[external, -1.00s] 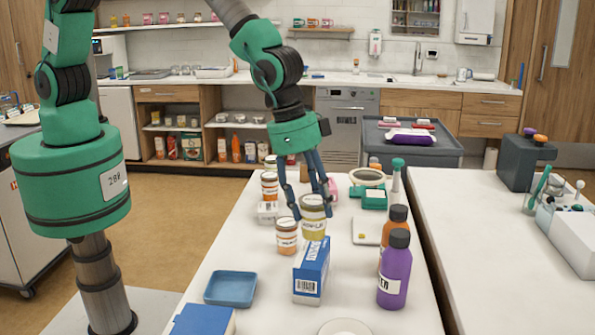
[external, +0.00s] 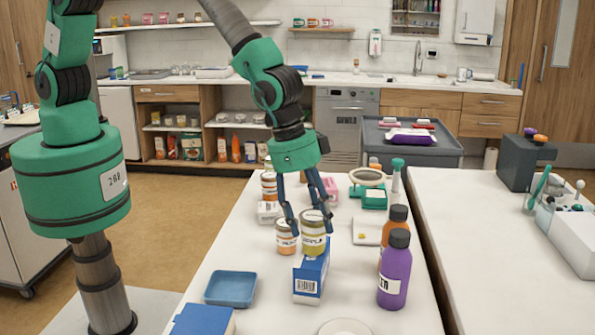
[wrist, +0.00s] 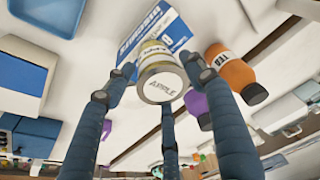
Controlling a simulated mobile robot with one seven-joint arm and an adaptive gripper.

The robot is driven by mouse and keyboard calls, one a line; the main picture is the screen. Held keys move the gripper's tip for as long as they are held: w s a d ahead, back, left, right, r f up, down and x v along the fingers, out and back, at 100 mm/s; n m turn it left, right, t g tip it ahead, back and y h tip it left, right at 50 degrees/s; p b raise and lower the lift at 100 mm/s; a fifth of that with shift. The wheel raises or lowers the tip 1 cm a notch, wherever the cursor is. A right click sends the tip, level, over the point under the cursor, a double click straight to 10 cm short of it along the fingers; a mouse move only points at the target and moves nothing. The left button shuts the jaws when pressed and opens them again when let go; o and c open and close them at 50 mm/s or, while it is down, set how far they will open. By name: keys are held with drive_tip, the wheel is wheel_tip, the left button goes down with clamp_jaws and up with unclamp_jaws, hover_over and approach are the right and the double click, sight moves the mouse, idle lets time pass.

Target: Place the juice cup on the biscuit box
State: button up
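The juice cup (external: 313,236) is a yellow jar with a pale lid marked "APPLE". It is upright between my gripper's fingers (external: 311,226). In the wrist view the fingers surround the juice cup (wrist: 160,80), with fingertips at its sides. The biscuit box (external: 308,284) is blue and white and stands on the white table. The cup's lower end overlaps the box's top in the external view; whether they touch, I cannot tell. The box (wrist: 165,28) also shows behind the cup in the wrist view.
An orange jar (external: 286,238) stands close on the cup's left. A purple bottle (external: 394,272) and an orange bottle (external: 397,219) stand to the right. A blue tray (external: 231,288) lies front left. Bare table lies between tray and box.

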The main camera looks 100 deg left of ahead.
drive_tip(key=shift+o, duration=0.7)
drive_tip(key=shift+r, duration=0.1)
drive_tip(key=shift+s+r, duration=0.1)
drive_tip(key=shift+r, duration=0.55)
drive_tip(key=v, duration=1)
drive_tip(key=shift+s+r, duration=0.15)
drive_tip(key=shift+r, duration=0.2)
drive_tip(key=shift+a, duration=0.1)
